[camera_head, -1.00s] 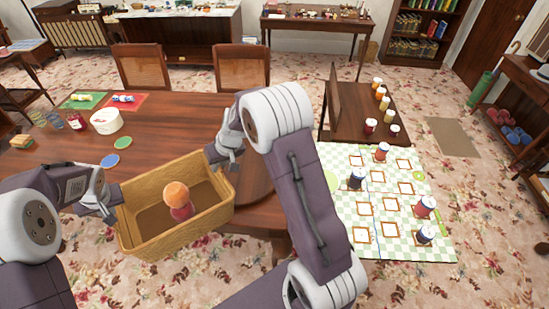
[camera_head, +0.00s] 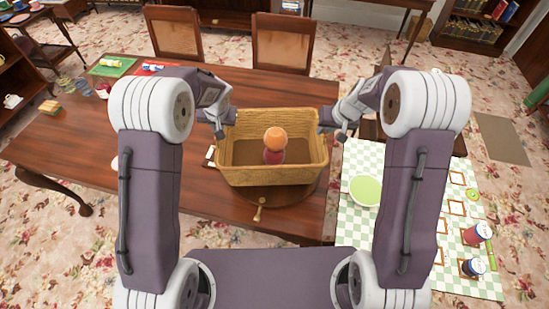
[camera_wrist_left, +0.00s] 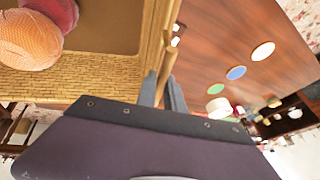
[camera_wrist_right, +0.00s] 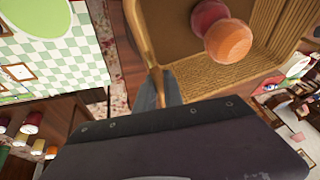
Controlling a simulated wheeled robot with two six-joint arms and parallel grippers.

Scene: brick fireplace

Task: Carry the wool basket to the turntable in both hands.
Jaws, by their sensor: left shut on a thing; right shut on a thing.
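The wool basket (camera_head: 275,177) is a tan woven box, upright and level, with an orange ball and a dark red ball of wool (camera_head: 275,138) inside. My left gripper (camera_head: 220,122) is shut on its left end, and my right gripper (camera_head: 335,124) on its right end. The left wrist view shows the fingers (camera_wrist_left: 163,88) at the basket's rim; the right wrist view shows the other fingers (camera_wrist_right: 165,92) at the opposite rim. The round wooden turntable (camera_head: 285,193) shows beneath the basket's front, mostly hidden. I cannot tell whether the basket touches it.
The turntable sits near the front edge of the brown table (camera_head: 75,135). A small brass-coloured piece (camera_head: 259,208) shows in front of it. A green checked cloth (camera_head: 352,222) with a green dish (camera_head: 365,190) lies at the right. Two chairs (camera_head: 283,42) stand behind the table.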

